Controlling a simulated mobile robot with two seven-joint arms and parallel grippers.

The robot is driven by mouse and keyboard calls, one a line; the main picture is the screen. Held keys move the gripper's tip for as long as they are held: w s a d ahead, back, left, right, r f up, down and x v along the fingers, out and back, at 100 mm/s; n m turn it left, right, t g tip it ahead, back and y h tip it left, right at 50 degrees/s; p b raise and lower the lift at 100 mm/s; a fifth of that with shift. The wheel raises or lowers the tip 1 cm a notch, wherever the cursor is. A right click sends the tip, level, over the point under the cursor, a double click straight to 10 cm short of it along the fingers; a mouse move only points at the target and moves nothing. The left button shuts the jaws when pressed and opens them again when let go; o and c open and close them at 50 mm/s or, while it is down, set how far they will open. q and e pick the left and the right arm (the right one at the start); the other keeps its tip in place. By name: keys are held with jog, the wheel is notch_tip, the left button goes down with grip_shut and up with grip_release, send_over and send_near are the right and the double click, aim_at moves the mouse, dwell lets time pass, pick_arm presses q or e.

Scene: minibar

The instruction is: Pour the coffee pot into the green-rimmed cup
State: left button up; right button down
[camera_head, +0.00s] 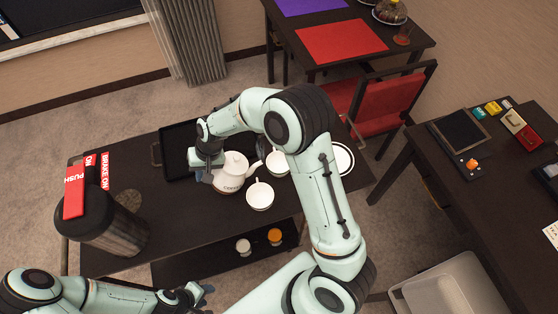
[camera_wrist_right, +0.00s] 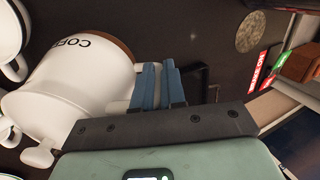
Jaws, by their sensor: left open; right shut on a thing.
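The white coffee pot (camera_head: 234,174), with dark lettering on its side, is upright over the dark table among the cups; I cannot tell whether it touches the table. My right gripper (camera_head: 208,174) is at its left side, shut on its handle. In the right wrist view, the blue fingers (camera_wrist_right: 160,86) close on the handle of the pot (camera_wrist_right: 80,85). One white cup (camera_head: 260,196) stands just below right of the pot. Another white cup (camera_head: 278,162) is behind it, partly hidden by my arm. No green rim can be made out. My left gripper (camera_head: 197,294) is open and empty at the bottom.
A black tray (camera_head: 178,155) lies at the table's back left. A dark container with red labels (camera_head: 112,225) stands at the left end. A white plate (camera_head: 343,158) is at the right. Two small cups (camera_head: 259,241) sit on a lower shelf in front.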

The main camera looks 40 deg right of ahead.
jog(key=shift+r, duration=0.1)
jog(key=shift+d+r, duration=0.1)
jog(key=shift+d, duration=0.15)
jog(key=shift+r+y, duration=0.1)
jog(key=shift+y, duration=0.2)
jog(key=shift+s+d+r, duration=0.1)
jog(key=shift+s+d, duration=0.05)
jog(key=shift+d, duration=0.05)
jog(key=shift+a, duration=0.1)
jog(key=shift+d+r, duration=0.1)
jog(key=shift+d, duration=0.1)
